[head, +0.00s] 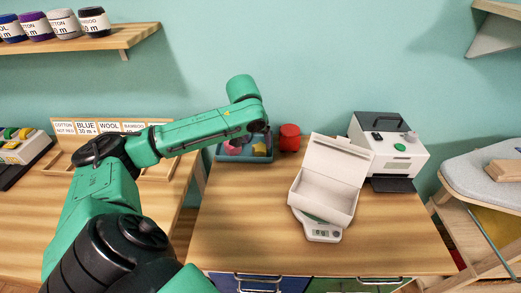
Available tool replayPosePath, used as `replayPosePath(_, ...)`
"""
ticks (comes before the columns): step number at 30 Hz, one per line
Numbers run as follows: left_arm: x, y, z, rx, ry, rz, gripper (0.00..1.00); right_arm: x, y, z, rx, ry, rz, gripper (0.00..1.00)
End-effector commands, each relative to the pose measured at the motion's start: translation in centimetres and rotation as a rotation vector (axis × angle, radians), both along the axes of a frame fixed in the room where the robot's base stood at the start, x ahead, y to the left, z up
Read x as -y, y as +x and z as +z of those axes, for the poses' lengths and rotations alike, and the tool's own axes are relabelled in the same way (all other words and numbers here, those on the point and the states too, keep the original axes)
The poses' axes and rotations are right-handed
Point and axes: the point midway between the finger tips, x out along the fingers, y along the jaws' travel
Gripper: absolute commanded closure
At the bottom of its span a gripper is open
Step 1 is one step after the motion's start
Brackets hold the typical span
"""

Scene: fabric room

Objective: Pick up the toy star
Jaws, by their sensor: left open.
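A blue tray (246,158) stands at the back left of the wooden table and holds a few small items, one of them pink (231,148). I cannot make out which of them, if any, is the toy star; my arm hides part of the tray. My left arm reaches across from the left, and its gripper (259,140) is over the right part of the tray, pointing down. It is small and partly hidden by the wrist; it is open, and I see nothing held in it. My right gripper is not in view.
A red cylinder (290,137) stands just right of the tray. An open white box (322,196) sits on a white scale (323,232), with a label printer (390,150) behind it. The table's front left is clear.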

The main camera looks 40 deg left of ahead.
Motion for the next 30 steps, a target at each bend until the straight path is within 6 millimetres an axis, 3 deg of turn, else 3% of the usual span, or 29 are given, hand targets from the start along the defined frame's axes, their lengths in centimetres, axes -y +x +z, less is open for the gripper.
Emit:
replayPosePath(10,-0.7,2.0,-5.1,0.0,-0.001,0.0,0.24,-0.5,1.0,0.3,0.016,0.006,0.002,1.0)
replayPosePath(17,-0.8,2.1,-5.5,0.001,0.001,-0.001,0.24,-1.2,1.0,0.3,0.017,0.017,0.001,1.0)
replayPosePath(22,-0.8,2.1,-5.5,0.001,0.001,-0.001,0.84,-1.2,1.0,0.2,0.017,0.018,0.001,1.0)
replayPosePath(30,-0.8,2.1,-5.3,0.002,0.001,-0.001,0.85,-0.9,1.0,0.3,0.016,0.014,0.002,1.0)
